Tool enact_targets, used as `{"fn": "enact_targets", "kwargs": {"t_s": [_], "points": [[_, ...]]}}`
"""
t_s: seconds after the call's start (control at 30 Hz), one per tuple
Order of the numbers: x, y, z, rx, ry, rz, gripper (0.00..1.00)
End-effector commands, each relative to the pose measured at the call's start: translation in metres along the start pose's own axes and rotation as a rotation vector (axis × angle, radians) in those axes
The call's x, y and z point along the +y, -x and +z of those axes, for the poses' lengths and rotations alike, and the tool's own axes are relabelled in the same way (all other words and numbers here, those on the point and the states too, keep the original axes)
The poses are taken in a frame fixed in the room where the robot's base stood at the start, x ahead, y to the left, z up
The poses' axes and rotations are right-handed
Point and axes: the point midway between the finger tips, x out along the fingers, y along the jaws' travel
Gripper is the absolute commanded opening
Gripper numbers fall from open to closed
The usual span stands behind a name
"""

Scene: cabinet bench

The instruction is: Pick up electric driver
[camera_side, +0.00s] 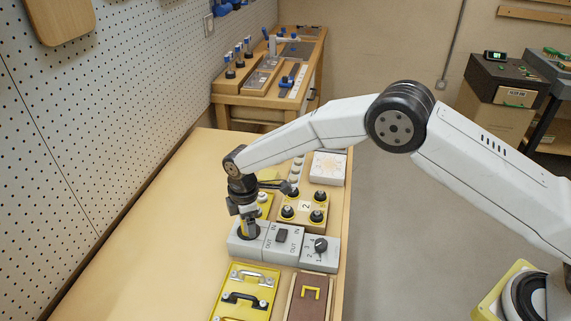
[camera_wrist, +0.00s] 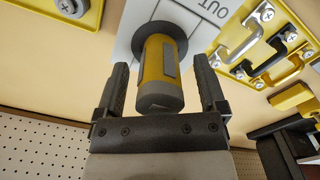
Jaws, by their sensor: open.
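The electric driver (camera_wrist: 160,75) is a yellow cylinder with a grey end and a grey strip on its side. It stands in a round black socket on a grey panel marked IN and OUT (camera_side: 285,240). In the wrist view my gripper (camera_wrist: 161,65) is open, with one finger on each side of the driver. Gaps show between the fingers and the driver, so they appear apart from it.
A knob panel (camera_side: 320,250) stands right of the driver's panel. A yellow board with handles (camera_side: 245,292) and a brown block (camera_side: 308,297) lie in front. A yellow board with several knobs (camera_side: 304,211) lies behind. The bench's left side (camera_side: 150,240) is clear beside the pegboard wall (camera_side: 100,110).

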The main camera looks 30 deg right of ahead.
Motion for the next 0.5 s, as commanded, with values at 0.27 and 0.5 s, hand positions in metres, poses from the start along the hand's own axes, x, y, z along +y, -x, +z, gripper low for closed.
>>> {"fn": "enact_targets", "kwargs": {"t_s": [0.27, 0.5], "points": [[0.0002, -0.0015, -0.0001, 0.0, 0.0, 0.001, 0.9], [0.0002, -0.0012, -0.0001, 0.001, 0.0, 0.001, 0.9]]}}
